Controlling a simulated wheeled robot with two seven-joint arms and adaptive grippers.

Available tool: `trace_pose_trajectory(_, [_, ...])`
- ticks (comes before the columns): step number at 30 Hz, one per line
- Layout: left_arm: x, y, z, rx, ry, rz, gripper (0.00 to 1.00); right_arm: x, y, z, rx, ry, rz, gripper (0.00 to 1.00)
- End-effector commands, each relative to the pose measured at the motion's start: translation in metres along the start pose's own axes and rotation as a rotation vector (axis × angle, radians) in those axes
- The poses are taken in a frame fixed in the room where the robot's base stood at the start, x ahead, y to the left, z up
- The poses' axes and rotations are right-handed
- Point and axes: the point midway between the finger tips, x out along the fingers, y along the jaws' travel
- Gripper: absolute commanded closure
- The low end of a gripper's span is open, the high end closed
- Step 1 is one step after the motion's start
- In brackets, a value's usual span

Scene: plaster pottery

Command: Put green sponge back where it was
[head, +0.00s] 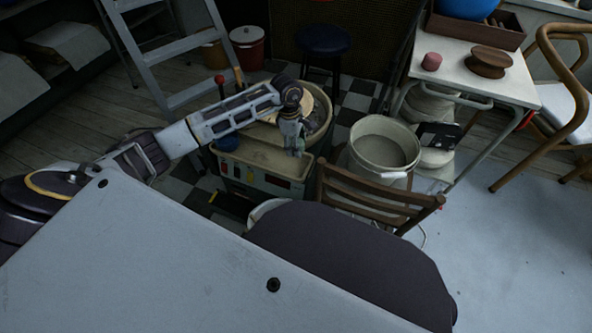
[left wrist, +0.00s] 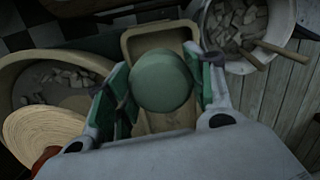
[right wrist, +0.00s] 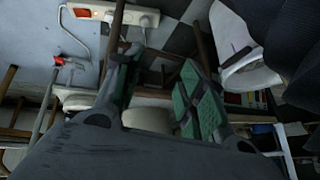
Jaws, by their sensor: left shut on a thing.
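The green sponge (left wrist: 162,80) is round and sits between the fingers of my left gripper (left wrist: 165,95), which is shut on it. In the left wrist view it overlaps a beige rectangular tray (left wrist: 143,42); I cannot tell whether it touches the tray. In the head view my left gripper (head: 294,150) points down over the pottery wheel unit (head: 260,172), and the sponge cannot be made out there. My right gripper (right wrist: 155,95) is open, with nothing seen between its green-padded fingers. It is not visible in the head view.
A basin (left wrist: 85,67) with clay pieces and a round wooden disc (left wrist: 45,135) lie left of the tray. A white bucket (left wrist: 285,22) with clay chunks and a wooden-handled tool is at right. A wooden chair (head: 365,207) and a large pale bucket (head: 385,147) stand close to the wheel.

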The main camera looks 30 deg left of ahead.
Motion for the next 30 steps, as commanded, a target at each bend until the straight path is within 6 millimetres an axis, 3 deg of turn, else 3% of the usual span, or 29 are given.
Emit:
trace_pose_trajectory(19, [0.008,0.002,-0.003,-0.042,0.000,0.006,0.66,-0.005,-0.004,-0.003,0.001,0.012,-0.011,0.60])
trace_pose_trajectory(30, [0.048,0.001,-0.008,-0.043,0.000,0.004,0.66,0.022,-0.003,0.010,0.028,0.063,-0.032,0.60])
